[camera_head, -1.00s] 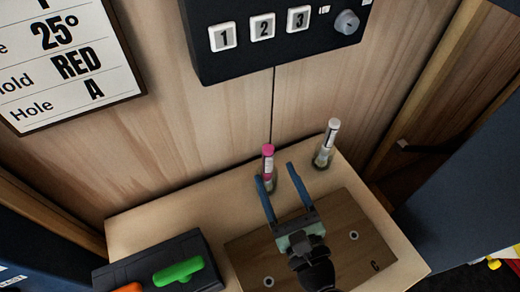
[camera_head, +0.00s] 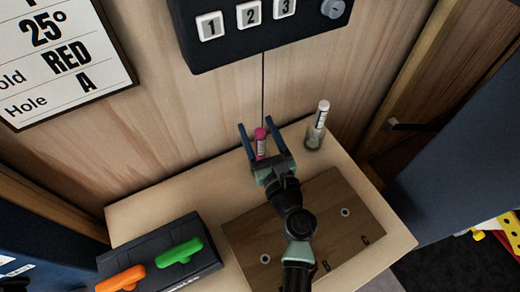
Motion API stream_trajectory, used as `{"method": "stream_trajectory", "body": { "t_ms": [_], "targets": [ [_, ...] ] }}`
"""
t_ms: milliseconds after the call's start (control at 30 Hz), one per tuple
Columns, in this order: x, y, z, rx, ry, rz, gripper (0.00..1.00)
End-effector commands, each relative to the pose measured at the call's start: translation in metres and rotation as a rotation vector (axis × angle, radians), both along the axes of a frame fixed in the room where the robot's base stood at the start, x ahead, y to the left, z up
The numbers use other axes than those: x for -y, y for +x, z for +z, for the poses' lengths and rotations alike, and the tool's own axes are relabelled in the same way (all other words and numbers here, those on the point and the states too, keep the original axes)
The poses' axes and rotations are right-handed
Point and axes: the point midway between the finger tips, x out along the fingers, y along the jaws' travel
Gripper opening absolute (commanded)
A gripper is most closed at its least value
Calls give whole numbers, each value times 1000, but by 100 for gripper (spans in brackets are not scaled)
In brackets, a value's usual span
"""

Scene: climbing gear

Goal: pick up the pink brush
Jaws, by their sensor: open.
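The pink brush (camera_head: 261,144) stands upright near the back edge of the light wooden table (camera_head: 150,208), by the wall. My gripper (camera_head: 257,126) is open, with one blue finger on each side of the brush in this view. The lower part of the brush is hidden behind the gripper's palm. I cannot tell whether the fingers touch it or are level with it.
A white-capped brush (camera_head: 317,126) stands close to the right of my gripper. A brown board (camera_head: 330,215) lies at the front. A dark case (camera_head: 205,240) holds a green piece (camera_head: 180,251) and an orange piece (camera_head: 121,279). A black button panel (camera_head: 270,38) is on the wall.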

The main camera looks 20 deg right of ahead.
Motion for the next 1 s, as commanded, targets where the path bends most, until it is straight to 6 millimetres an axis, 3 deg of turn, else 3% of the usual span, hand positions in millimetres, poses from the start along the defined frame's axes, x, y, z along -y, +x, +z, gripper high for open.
{"method": "stream_trajectory", "body": {
  "t_ms": [133, 400, 767, 1000],
  "targets": [
    [-1, 15, 0, 0, -1, 1, 66],
    [-1, 17, 0, 0, -1, 0, 66],
    [-1, 17, 0, 0, -1, 0, 2],
    [-1, 17, 0, 1, -1, 0, 0]
  ]
}}
